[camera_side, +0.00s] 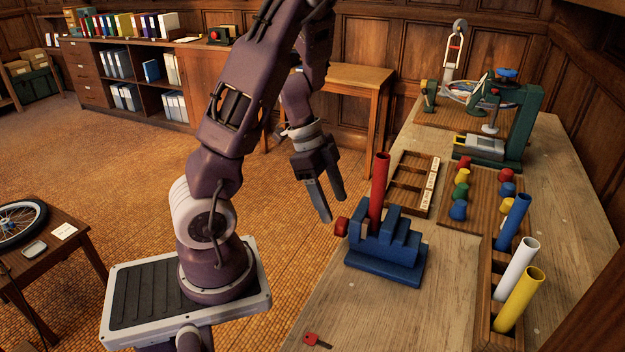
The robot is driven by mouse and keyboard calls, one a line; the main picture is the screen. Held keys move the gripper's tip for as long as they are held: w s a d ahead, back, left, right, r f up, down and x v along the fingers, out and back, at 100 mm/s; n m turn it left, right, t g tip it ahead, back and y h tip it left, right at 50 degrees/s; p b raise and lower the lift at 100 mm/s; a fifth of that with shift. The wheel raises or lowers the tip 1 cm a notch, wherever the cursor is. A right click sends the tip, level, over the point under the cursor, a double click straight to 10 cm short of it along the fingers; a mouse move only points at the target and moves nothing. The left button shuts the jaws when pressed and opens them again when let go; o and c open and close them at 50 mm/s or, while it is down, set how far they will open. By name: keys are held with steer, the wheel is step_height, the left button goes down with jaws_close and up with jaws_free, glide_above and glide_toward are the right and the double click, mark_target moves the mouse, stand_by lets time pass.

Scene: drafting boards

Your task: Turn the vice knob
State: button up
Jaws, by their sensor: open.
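A blue vice (388,248) stands on the wooden bench. Its red knob (341,227) sticks out on the vice's left side. A red tube (379,190) stands upright in the vice. My gripper (335,208) hangs pointing down, open and empty, above and to the left of the red knob. Its fingertips look apart from the knob, though the exact distance in depth cannot be told.
A compartment tray (412,160) lies behind the vice. A board with coloured pegs (482,193) and a rack with blue, white and yellow tubes (517,268) stand to the right. A green press (530,125) is farther back. A red key (316,341) lies at the front.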

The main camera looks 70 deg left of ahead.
steer(key=w+a+r+n+t+y, duration=0.2)
steer(key=w+r+t+y, duration=0.25)
steer(key=w+r, duration=0.45)
step_height(320, 180, up, 9)
steer(key=n+y, duration=0.3)
steer(key=n, duration=0.4)
glide_above(344, 223)
steer(key=s+d+f+g+h, duration=0.1)
steer(key=s+d+h, duration=0.3)
steer(key=s+d, duration=0.7)
steer(key=shift+s+d+f+g, duration=0.15)
steer(key=shift+s+d+g, duration=0.1)
steer(key=shift+d+g, duration=0.25)
